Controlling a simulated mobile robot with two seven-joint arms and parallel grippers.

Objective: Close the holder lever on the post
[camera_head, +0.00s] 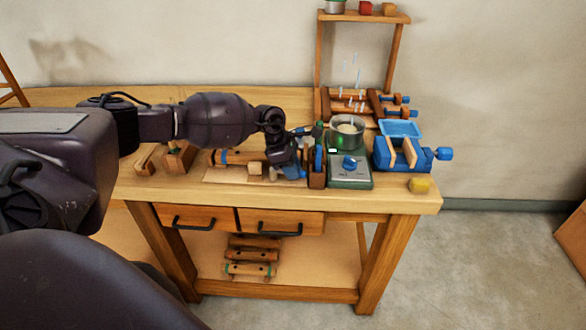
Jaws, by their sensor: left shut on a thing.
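My left gripper (291,170) reaches in from the left over the workbench, its fingers pointing down beside a small wooden post (316,181) with a blue round part on it. It is shut on a small part next to the post, which looks to be the holder lever. The fingers hide most of that part, so I cannot tell the lever's exact angle. My right gripper is not in view.
A green hot plate (350,179) with a metal pot (347,133) stands right of the post. A wooden piece (232,157) lies on the workbench (150,190) left of the gripper. A wooden rack (396,55) stands behind.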

